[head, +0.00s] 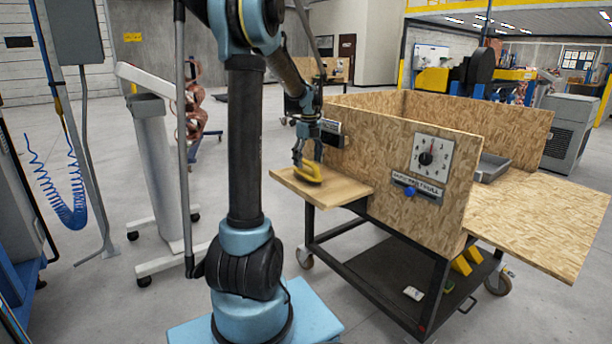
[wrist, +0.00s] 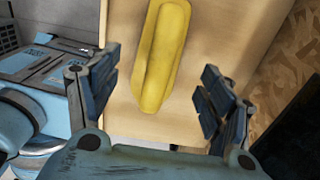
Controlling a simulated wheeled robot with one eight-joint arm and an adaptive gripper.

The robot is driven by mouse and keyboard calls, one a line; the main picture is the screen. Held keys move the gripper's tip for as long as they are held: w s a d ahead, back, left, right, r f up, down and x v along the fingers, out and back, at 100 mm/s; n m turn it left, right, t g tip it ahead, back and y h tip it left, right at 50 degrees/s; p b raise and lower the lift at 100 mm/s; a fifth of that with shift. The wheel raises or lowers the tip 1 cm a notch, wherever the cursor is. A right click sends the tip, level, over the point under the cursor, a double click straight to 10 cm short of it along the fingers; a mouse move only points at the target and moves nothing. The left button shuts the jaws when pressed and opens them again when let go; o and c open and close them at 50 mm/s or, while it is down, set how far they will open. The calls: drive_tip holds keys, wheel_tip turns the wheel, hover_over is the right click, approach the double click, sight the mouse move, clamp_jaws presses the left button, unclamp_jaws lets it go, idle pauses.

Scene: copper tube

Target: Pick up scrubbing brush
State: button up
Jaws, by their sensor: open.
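The scrubbing brush is a yellow, elongated block with a raised handle. In the head view the brush (head: 309,172) rests on a small wooden shelf (head: 345,190) on the side of the cart. In the wrist view the brush (wrist: 160,60) lies lengthwise up the picture, its near end just ahead of and between the finger pads. My gripper (head: 306,158) is over the brush in the head view. In the wrist view my gripper (wrist: 152,95) is open, with a finger on each side and a gap to the brush. The brush's underside is hidden.
An OSB-walled cart (head: 400,150) adjoins the shelf, with a dial panel (head: 432,158) and blue knob (head: 409,191) on its side. Yellow blocks (head: 466,262) sit on its lower deck. A grey stand (head: 160,170) is at left. The shelf around the brush is bare.

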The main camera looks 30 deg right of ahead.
sight(308, 172)
drive_tip(key=shift+a+f, duration=0.15)
drive_tip(key=shift+f, duration=2.8)
drive_tip(key=shift+c, duration=0.4)
drive_tip(key=c, duration=1.2)
